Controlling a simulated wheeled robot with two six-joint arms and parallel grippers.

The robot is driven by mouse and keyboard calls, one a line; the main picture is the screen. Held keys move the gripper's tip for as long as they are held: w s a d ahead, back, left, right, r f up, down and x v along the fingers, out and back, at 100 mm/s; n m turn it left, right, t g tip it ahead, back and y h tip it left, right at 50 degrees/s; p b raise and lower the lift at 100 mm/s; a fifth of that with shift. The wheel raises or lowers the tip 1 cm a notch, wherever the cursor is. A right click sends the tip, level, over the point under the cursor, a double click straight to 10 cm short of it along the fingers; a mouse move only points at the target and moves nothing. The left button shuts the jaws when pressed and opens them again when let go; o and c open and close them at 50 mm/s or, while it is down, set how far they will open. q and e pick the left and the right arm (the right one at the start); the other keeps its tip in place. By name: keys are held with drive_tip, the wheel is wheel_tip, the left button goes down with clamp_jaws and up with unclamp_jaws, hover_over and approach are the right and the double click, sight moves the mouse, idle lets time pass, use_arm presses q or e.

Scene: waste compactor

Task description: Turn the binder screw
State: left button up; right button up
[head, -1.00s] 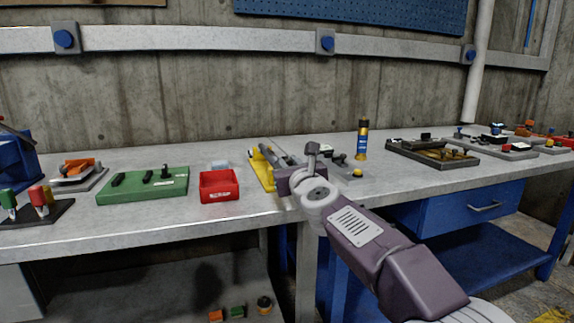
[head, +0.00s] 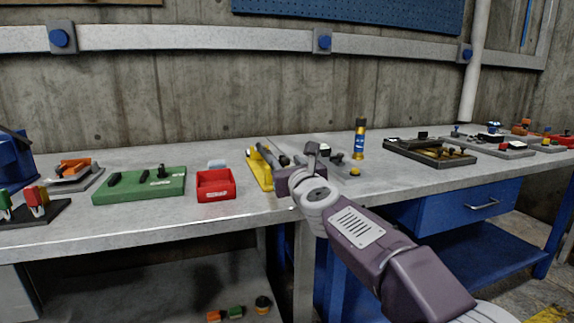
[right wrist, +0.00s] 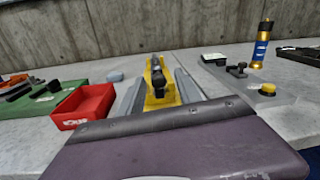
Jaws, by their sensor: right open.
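A yellow fixture (head: 258,168) with a dark screw-like rod stands on the bench, partly hidden behind my right wrist in the head view. I take it to be the binder. In the right wrist view the yellow fixture (right wrist: 161,97) stands straight ahead, with the dark rod (right wrist: 156,72) along its top. My right gripper (right wrist: 157,82) is open, with one grey finger on each side of the fixture in the picture. I cannot tell whether either finger touches it. In the head view my wrist hides much of the right gripper (head: 285,158). My left gripper is not in view.
A red bin (head: 216,186) and a green board (head: 139,186) stand left of the fixture. A grey plate with a yellow knob (right wrist: 267,89) and a blue-gold cylinder (head: 360,140) stand to its right. Dark trays (head: 430,152) lie farther right. Bare bench shows along the front edge.

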drive_tip(key=b+v, duration=0.1)
drive_tip(key=v, duration=0.7)
drive_tip(key=shift+s, duration=0.1)
